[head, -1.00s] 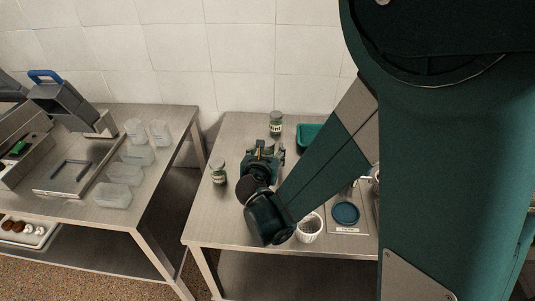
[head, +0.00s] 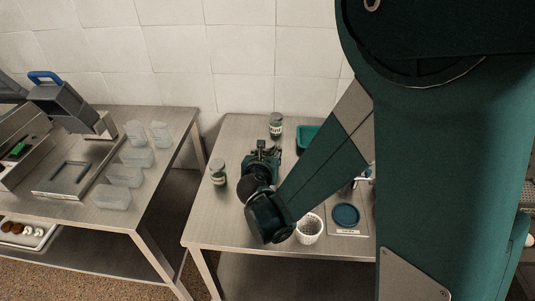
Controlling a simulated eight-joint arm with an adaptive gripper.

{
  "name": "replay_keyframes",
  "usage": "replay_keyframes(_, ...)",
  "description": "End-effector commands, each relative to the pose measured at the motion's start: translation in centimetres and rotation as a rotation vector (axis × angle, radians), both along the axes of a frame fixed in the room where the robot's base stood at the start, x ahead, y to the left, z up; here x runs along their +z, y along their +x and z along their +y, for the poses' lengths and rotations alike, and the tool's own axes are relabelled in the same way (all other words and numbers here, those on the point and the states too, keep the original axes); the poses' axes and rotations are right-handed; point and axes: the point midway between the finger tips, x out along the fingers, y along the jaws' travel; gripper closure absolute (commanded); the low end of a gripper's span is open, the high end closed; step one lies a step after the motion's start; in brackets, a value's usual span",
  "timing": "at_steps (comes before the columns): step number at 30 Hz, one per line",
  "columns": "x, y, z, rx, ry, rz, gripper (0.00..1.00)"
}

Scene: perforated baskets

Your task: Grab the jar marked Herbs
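One jar (head: 276,125) is at the back by the wall, beyond my gripper. The other jar (head: 218,172) is near the left edge. The label text is too small to read, so I cannot tell which is marked Herbs. My gripper (head: 263,150) is above the table between the two jars, pointing toward the back jar and seeming just short of it. Its fingers are small and partly hidden by the wrist, so their opening is unclear.
A white perforated basket (head: 309,229) stands near the front edge, beside a blue round dish (head: 345,214) on a plate. A green tray (head: 308,138) is at the back. The left table (head: 165,190) holds several clear containers, across a gap.

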Motion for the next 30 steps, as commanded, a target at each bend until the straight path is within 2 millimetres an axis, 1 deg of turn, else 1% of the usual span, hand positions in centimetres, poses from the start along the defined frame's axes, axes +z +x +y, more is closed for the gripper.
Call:
replay_keyframes(10,0.1,0.0,0.0,0.000,0.000,0.000,0.81)
replay_keyframes(16,1.0,0.0,0.0,0.000,0.000,0.000,0.81)
replay_keyframes(23,3.4,0.0,0.0,0.000,0.000,0.000,0.81)
replay_keyframes(30,6.6,0.0,0.0,0.000,0.000,0.000,0.81)
